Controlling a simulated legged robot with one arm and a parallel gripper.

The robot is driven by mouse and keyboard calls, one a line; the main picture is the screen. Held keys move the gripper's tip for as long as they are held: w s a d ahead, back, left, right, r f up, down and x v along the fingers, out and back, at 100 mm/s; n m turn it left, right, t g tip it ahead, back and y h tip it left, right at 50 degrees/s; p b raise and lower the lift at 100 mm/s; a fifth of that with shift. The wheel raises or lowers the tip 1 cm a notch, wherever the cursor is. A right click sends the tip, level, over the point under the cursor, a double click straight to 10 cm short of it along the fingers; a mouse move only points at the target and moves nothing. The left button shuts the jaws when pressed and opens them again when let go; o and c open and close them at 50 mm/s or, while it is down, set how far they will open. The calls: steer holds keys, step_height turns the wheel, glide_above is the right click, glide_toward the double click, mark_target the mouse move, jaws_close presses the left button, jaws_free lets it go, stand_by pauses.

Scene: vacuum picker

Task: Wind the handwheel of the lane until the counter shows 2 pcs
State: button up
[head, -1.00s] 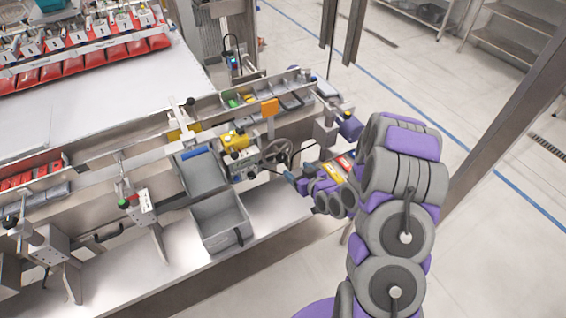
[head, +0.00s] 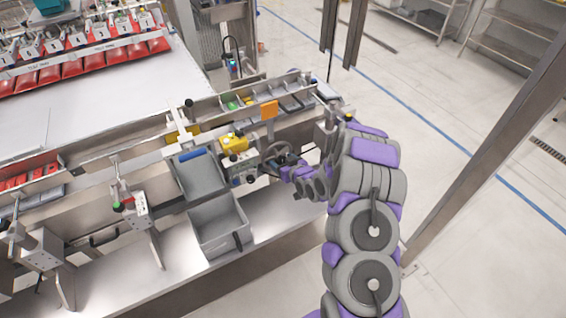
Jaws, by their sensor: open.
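The handwheel (head: 277,150) is a dark spoked wheel on the front of the lane, right of a small grey control box (head: 242,174). My gripper (head: 280,168) is at the lower right of the wheel, its fingers pointing left toward it. The fingers are small and partly merge with the wheel in the picture, so I cannot tell whether they touch it. My gripper is open. A counter reading is too small to make out in this view.
A yellow device (head: 233,145) and an orange plate (head: 269,110) stand by the lane just left of and above the wheel. A grey bin (head: 218,245) sits on the lower shelf below. Open floor (head: 470,230) lies to the right.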

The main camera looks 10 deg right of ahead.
steer(key=c, duration=1.1)
steer(key=shift+o, duration=0.2)
steer(key=shift+d+p, duration=0.1)
steer(key=shift+p, duration=0.2)
steer(key=shift+d+r+m+y+p, duration=0.15)
steer(key=shift+m+y+p, duration=0.45)
steer(key=shift+m+p, duration=0.35)
steer(key=shift+w+d+f+m+g+y+p, duration=0.15)
steer(key=shift+m+y+p, duration=0.55)
steer(key=shift+m+p, duration=0.6)
steer(key=shift+s+d+f+m+g+y+p, duration=0.15)
steer(key=shift+m+y+p, duration=0.6)
steer(key=shift+p, duration=1.05)
steer(key=shift+w+a, duration=0.1)
steer(key=shift+w, duration=0.05)
